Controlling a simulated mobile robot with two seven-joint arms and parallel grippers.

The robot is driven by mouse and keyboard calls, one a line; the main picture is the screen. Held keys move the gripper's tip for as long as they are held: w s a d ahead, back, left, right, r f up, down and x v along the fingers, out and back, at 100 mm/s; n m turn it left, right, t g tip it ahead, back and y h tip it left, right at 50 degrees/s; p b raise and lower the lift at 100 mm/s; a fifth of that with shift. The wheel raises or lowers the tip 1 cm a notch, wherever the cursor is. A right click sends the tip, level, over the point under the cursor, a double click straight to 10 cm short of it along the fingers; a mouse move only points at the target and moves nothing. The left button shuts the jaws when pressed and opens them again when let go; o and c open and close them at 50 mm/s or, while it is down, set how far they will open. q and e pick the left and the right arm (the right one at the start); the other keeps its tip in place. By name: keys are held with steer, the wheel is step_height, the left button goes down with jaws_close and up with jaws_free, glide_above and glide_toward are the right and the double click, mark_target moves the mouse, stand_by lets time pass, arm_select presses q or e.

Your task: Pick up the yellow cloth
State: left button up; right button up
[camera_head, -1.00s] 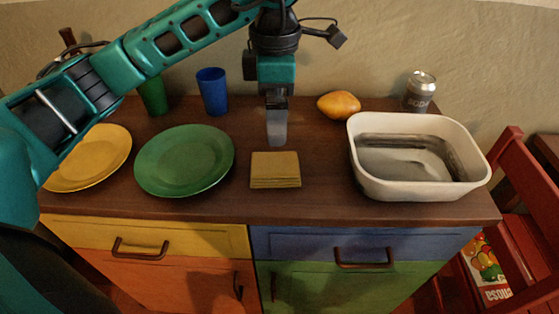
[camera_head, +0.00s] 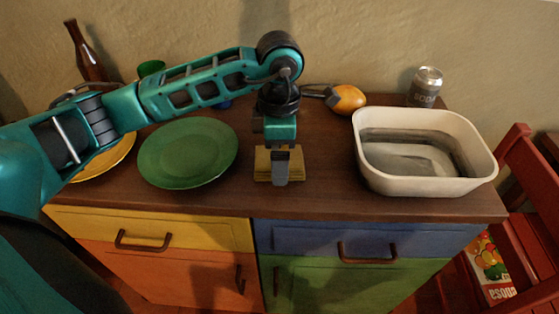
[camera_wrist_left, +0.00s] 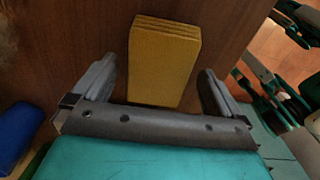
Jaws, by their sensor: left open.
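The yellow cloth (camera_head: 262,163) lies folded in a flat rectangular stack on the dark wooden cabinet top, near the front edge. My left gripper (camera_head: 281,178) points down in front of it in the head view and hides its middle. In the left wrist view the cloth (camera_wrist_left: 163,62) lies between and beyond the two open fingers of my left gripper (camera_wrist_left: 158,88), with a gap on each side. The fingers do not visibly grip it.
A green plate (camera_head: 187,153) lies left of the cloth, with a yellow plate (camera_head: 108,160) partly hidden by my arm. A white basin (camera_head: 425,185) stands at right.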

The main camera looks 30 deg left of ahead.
arm_select(q)
steer(key=c, duration=1.1)
steer(key=shift+o, duration=0.2)
step_height(320, 180, up, 20)
steer(key=p, duration=0.3)
